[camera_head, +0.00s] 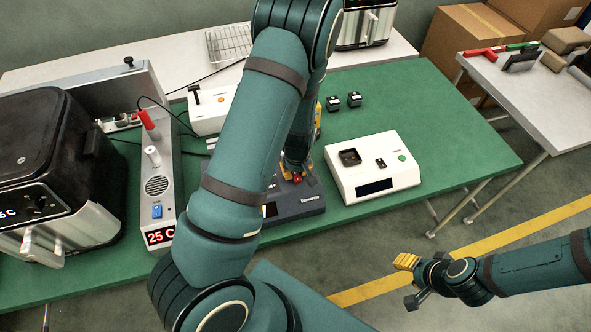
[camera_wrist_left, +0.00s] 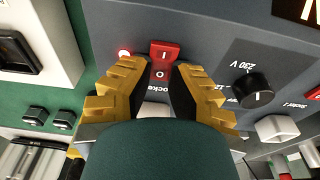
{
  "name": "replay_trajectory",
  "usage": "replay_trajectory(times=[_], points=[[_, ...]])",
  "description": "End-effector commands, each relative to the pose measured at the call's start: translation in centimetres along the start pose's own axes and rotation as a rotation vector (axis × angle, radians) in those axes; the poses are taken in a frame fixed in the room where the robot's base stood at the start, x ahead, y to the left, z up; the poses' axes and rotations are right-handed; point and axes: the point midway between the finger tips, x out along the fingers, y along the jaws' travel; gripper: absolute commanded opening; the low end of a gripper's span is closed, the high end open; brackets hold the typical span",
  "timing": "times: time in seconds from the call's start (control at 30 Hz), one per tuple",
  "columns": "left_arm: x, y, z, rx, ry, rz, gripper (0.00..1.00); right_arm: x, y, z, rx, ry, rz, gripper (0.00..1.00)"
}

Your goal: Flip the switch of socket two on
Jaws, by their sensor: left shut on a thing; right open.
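A red rocker switch (camera_wrist_left: 165,57) marked I and O sits on the dark grey socket unit (camera_head: 298,207), with a small red light (camera_wrist_left: 124,52) glowing beside it. Which side of the rocker is pressed is unclear. My left gripper (camera_wrist_left: 164,72) is down at the unit, its yellow fingers on either side of the switch and shut on it; the exact contact is hard to see. In the head view my left arm hides much of the unit. My right gripper (camera_head: 409,282) is open and empty, off the table's front edge.
A black knob (camera_wrist_left: 257,90) and a white piece (camera_wrist_left: 278,128) are near the left fingers. A white device (camera_head: 373,190) stands right of the unit, a 25 C controller (camera_head: 160,190) and air fryer (camera_head: 60,160) left. The green table (camera_head: 455,150) is clear at right.

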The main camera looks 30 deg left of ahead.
Motion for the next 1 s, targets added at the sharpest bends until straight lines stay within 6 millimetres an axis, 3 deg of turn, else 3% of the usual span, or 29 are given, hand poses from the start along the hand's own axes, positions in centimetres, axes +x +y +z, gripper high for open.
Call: replay_trajectory(times=[0.2, 0.57, 0.6, 0.67, 1.0], points=[[0.13, -0.13, 0.57, 0.004, 0.098, -0.006, 0.00, 0.10, 0.04, 0.01, 0.000, 0.000, 0.000, 0.47], [0.11, -0.20, 0.54, 0.002, 0.112, -0.006, 0.00, 0.11, 0.04, 0.02, 0.000, 0.000, 0.000, 0.47], [0.11, -0.20, 0.54, 0.002, 0.112, -0.006, 0.34, 0.11, 0.04, 0.02, 0.000, 0.000, 0.000, 0.47], [0.08, -0.18, 0.49, 0.002, 0.112, -0.005, 0.55, 0.11, 0.04, 0.02, 0.000, 0.000, 0.000, 0.47], [-0.16, -0.06, 0.33, 0.002, 0.116, -0.002, 0.55, 0.07, 0.03, 0.00, 0.000, 0.000, 0.000, 0.47]])
